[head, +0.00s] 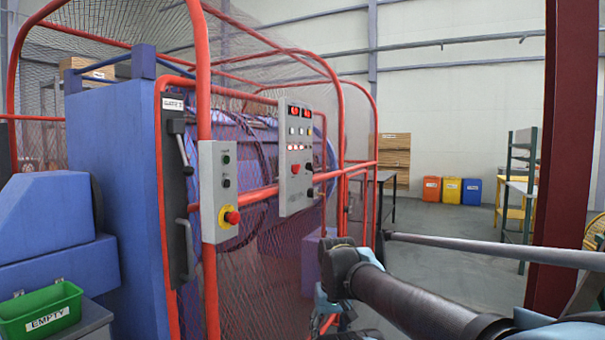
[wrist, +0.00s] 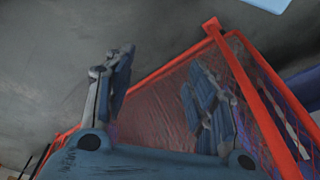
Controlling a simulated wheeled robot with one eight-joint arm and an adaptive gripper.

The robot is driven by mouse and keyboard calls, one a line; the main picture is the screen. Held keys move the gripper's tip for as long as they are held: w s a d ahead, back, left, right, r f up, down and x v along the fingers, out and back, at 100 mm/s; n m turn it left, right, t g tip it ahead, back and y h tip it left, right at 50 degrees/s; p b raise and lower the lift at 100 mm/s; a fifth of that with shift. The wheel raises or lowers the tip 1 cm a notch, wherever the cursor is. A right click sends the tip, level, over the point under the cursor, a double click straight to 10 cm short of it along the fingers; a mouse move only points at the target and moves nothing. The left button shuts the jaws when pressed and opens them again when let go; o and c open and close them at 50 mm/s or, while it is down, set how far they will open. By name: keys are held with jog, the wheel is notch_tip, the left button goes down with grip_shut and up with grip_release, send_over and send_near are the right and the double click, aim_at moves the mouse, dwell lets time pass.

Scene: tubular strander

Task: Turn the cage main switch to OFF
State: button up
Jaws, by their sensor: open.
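A grey control box (head: 220,190) is fixed to the red cage frame in the head view. It bears small round buttons and, low down, a red knob (head: 231,216) on a yellow round base. A larger grey panel (head: 296,155) to its right has red displays, several buttons, a red knob (head: 296,169) and a black knob (head: 310,194). I cannot read which one is the main switch. My gripper (wrist: 157,80) is open and empty in the wrist view, its two fingers apart in front of red cage mesh. In the head view it is mostly hidden below my arm, away from the boxes.
The red cage (head: 202,80) with mesh encloses blue machinery (head: 115,190). A black handle plate (head: 177,190) is left of the control box. A green bin (head: 42,312) is lower left. A dark red column (head: 566,140) stands at right; grey floor is open behind my arm.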

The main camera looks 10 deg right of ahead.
jog(key=w+a+r+m+y, duration=0.4)
jog(key=w+a+r+m, duration=0.1)
jog(key=w+r, duration=0.35)
jog(key=m+t+y, duration=0.8)
jog(key=m+y, duration=0.3)
send_near(299, 169)
jog(key=x, duration=0.8)
jog(key=shift+a, duration=0.2)
jog(key=c, duration=1.1)
